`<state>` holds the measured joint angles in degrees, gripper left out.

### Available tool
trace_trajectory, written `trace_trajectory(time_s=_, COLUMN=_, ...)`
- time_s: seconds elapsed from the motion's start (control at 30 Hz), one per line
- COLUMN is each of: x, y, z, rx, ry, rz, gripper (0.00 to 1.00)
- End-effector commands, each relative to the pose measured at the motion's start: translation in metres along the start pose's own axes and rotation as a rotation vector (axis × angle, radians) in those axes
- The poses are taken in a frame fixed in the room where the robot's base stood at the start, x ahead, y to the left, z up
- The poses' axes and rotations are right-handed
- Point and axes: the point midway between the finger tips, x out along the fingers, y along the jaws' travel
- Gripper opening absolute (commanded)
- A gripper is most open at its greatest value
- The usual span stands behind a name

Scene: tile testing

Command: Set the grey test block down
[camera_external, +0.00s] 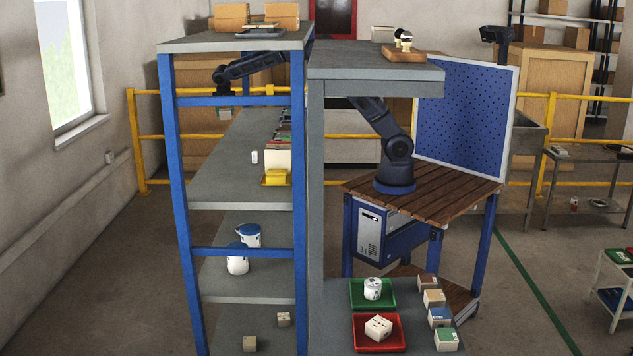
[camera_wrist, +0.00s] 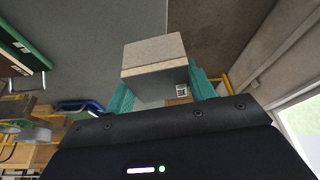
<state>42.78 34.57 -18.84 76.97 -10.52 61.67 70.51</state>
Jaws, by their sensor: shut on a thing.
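The grey test block (camera_wrist: 155,55) fills the space between the teal fingers of my gripper (camera_wrist: 162,88) in the wrist view. Its lighter far face and darker near face show. My gripper is shut on it. In the outside view my arm reaches left behind the shelf posts, and my gripper (camera_external: 222,98) points down at the left with the small block (camera_external: 224,114) under it.
A blue post (camera_external: 174,150) stands left of my gripper in the outside view. On the shelf are a yellow bin (camera_external: 276,177), a small white item (camera_external: 254,157) and a row of upright items at the right edge. The left part of the shelf is bare.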

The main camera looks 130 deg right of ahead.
Motion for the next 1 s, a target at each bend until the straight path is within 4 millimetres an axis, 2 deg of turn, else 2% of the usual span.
trace_trajectory(time_s=0.03, x=-0.007, y=-0.009, z=0.016, rx=-0.034, ry=-0.001, rz=-0.015, gripper=0.2)
trace_trajectory(time_s=0.4, x=-0.045, y=-0.054, z=0.121, rx=-0.261, ry=-0.006, rz=-0.104, gripper=0.2)
trace_trajectory(time_s=0.7, x=-0.076, y=-0.079, z=0.206, rx=-0.438, ry=-0.007, rz=-0.174, gripper=0.2)
trace_trajectory(time_s=1.0, x=-0.108, y=-0.092, z=0.292, rx=-0.61, ry=-0.007, rz=-0.243, gripper=0.2)
